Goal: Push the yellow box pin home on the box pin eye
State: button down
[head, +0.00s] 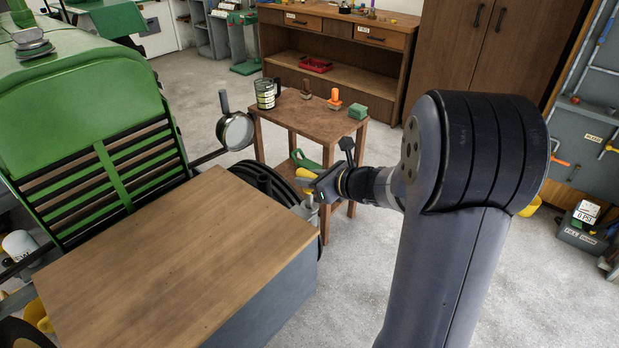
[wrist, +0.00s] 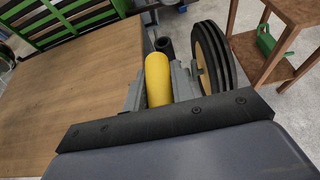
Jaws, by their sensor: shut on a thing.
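The yellow box pin (wrist: 158,78) lies between the two grey fingers of my gripper (wrist: 160,95) in the wrist view, and the fingers are shut on it. In the head view, my gripper (head: 313,187) is beside the right back corner of the wood-topped box (head: 180,260), with a little of the yellow pin (head: 318,181) showing.
The green tractor (head: 85,120) stands at the left, with a round lamp (head: 236,131) at its front. A black wheel (wrist: 212,60) is close right of my gripper. A small wooden table (head: 310,120) with several items stands behind.

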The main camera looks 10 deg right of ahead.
jog(key=shift+f+b, duration=2.25)
jog(key=shift+f, duration=0.2)
jog(key=c, duration=1.1)
grip_release()
jog(key=v, duration=1.1)
jog(key=shift+f+p, duration=0.1)
jog(key=shift+p, duration=0.3)
jog(key=shift+w, duration=0.1)
